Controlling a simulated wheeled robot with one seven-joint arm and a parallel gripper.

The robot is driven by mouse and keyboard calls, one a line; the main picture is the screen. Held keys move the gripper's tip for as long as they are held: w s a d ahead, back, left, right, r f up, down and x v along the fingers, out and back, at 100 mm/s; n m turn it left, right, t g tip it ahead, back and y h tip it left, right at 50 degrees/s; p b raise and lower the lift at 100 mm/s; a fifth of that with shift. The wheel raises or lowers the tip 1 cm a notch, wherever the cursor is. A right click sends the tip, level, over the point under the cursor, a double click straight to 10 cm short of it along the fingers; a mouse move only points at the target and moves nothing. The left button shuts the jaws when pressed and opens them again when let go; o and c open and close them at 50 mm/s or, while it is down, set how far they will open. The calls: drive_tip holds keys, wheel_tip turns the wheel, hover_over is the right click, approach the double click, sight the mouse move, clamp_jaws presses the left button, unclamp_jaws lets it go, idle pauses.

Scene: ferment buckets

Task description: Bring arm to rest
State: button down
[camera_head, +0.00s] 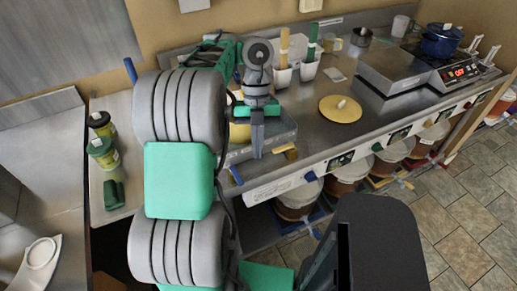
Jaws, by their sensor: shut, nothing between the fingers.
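My arm stands in the middle left of the head view, with large grey joints and green links. My gripper (257,141) hangs pointing down at the arm's far end, over the grey tray near the counter's front edge. Its dark fingers are together, with nothing visible between them. My arm hides part of the counter and part of the tray behind it.
The steel counter (315,120) holds a yellow disc (340,109), white cups with handled tools, a scale (395,70) and a blue pot (441,40). Several buckets (299,199) stand below. Green jars (103,152) stand at left. Tiled floor (470,215) is open at right.

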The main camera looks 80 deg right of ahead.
drive_tip(key=shift+s+d+r, duration=0.15)
drive_tip(key=shift+s+r, duration=0.1)
drive_tip(key=shift+r, duration=0.55)
drive_tip(key=w+a+r+n+g+h, duration=0.1)
drive_tip(key=w+a+r+n+h, duration=0.2)
drive_tip(key=w+n, duration=1)
drive_tip(key=w+a+n+h, duration=0.3)
drive_tip(key=w+a+n, duration=0.3)
drive_tip(key=w+n, duration=0.65)
drive_tip(key=w+a+n+t, duration=0.3)
drive_tip(key=w+a+n, duration=0.4)
drive_tip(key=a+n, duration=0.6)
drive_tip(key=a+f+n+t+y, duration=0.1)
drive_tip(key=a+f+n+t, duration=0.1)
drive_tip(key=a+n, duration=1.1)
drive_tip(key=shift+w+a+t+y, duration=0.3)
drive_tip(key=shift+w+a+t, duration=0.1)
drive_tip(key=shift+a, duration=0.1)
